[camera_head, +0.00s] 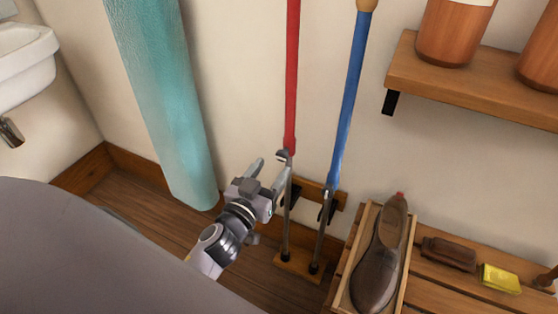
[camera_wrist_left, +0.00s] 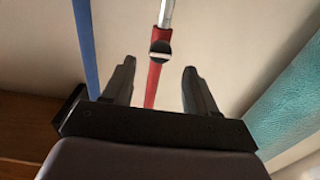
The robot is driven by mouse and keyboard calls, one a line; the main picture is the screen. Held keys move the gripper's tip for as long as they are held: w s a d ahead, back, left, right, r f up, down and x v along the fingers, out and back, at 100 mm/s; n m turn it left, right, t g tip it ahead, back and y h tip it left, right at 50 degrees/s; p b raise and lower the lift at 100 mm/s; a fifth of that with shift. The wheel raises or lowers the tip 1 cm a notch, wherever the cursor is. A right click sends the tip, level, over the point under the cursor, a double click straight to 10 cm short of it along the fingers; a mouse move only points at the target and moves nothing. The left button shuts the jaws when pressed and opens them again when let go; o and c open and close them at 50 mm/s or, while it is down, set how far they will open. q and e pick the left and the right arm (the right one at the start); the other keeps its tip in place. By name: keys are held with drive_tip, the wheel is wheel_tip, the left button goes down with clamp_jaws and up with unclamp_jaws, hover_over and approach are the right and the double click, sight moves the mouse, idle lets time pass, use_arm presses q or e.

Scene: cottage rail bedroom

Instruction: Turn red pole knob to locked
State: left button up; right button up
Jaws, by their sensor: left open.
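The red pole (camera_head: 292,75) stands against the wall, with a grey metal lower shaft. Its small dark knob (camera_head: 284,155) sits where the red part meets the metal. In the left wrist view the knob (camera_wrist_left: 160,48) shows a pale bar across its round face, and the red pole (camera_wrist_left: 153,82) runs behind the jaws. My left gripper (camera_head: 272,168) is open and empty, close to the knob. In the left wrist view its two fingers (camera_wrist_left: 159,68) stand apart, with the knob roughly centred between and beyond their tips. Whether they touch it is unclear. My right gripper is not in view.
A blue pole (camera_head: 349,100) stands just right of the red one, both in a wooden rack (camera_head: 297,265). A rolled teal mat (camera_head: 165,100) leans at left. A shoe (camera_head: 380,260) in a tray and a wooden shelf (camera_head: 470,95) are at right.

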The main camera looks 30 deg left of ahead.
sight(281, 157)
use_arm(q)
drive_tip(key=shift+w+a, duration=0.1)
drive_tip(key=shift+w, duration=2.4)
drive_tip(key=c, duration=1.1)
